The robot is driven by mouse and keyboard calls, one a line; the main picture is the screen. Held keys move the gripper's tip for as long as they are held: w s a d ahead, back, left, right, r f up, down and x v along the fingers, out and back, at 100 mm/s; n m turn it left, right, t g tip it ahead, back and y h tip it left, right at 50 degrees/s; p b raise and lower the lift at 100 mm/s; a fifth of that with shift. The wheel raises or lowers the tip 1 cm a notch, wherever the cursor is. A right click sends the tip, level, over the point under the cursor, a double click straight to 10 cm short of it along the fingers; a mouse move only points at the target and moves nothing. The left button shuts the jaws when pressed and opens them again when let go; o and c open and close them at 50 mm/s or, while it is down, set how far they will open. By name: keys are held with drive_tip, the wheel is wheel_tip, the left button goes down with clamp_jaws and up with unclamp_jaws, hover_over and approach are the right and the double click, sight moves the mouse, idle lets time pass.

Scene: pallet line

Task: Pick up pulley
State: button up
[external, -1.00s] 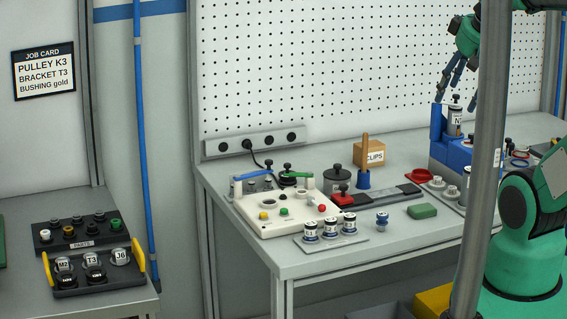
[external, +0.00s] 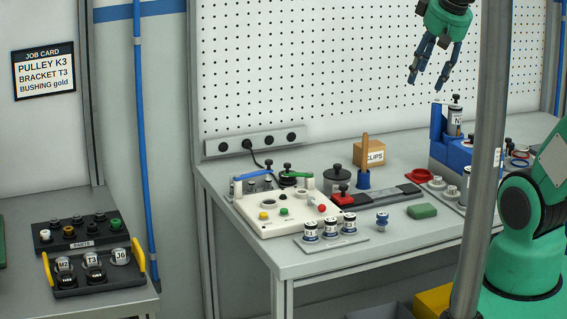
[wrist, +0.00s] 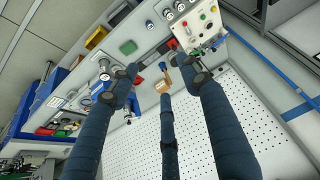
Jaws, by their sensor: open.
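Several small round parts with dark and white bands stand on a grey plate (external: 338,245) near the front edge of the bench. They are a left one (external: 311,231), a middle one (external: 331,227) and a right one (external: 349,222). Their labels are too small to read surely, so I cannot tell which is pulley K3. My gripper (external: 429,82) is open and empty, high above the back of the bench and well apart from these parts. In the wrist view its fingers (wrist: 155,85) are spread, with the bench beyond them.
The job card (external: 43,72) reads PULLEY K3, BRACKET T3, BUSHING gold. A white fixture (external: 270,222) stands left of the plate. A blue knob (external: 382,220) and green block (external: 422,211) lie to the right. A CLIPS box (external: 369,153) stands behind. A grey post (external: 482,150) crosses the view.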

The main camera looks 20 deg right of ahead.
sight(99, 274)
drive_tip(key=w+a+f+n+g, duration=0.1)
drive_tip(key=w+a+n, duration=0.1)
drive_tip(key=w+a, duration=1)
drive_tip(key=w+a+f+n, duration=0.2)
drive_tip(key=w+a, duration=0.7)
drive_tip(key=a, duration=0.5)
drive_tip(key=w+a+f+n, duration=0.1)
drive_tip(key=a+f, duration=0.4)
drive_tip(key=a, duration=0.5)
drive_tip(key=w+a+f+n, duration=0.1)
drive_tip(key=a+f, duration=0.3)
drive_tip(key=a, duration=0.5)
drive_tip(key=w+a+f+n, duration=0.15)
drive_tip(key=a+f, duration=0.35)
drive_tip(key=a, duration=0.5)
drive_tip(key=s+a+f+n, duration=0.1)
drive_tip(key=s+a+f, duration=0.2)
drive_tip(key=a+f, duration=0.4)
drive_tip(key=s+a+f+n+g, duration=0.1)
drive_tip(key=s+a+f, duration=0.2)
drive_tip(key=a+f, duration=0.5)
drive_tip(key=a, duration=0.3)
drive_tip(key=shift+s+a+y+p, duration=0.2)
drive_tip(key=shift+s+y+p, duration=0.15)
drive_tip(key=shift+y, duration=0.05)
drive_tip(key=shift+f, duration=0.15)
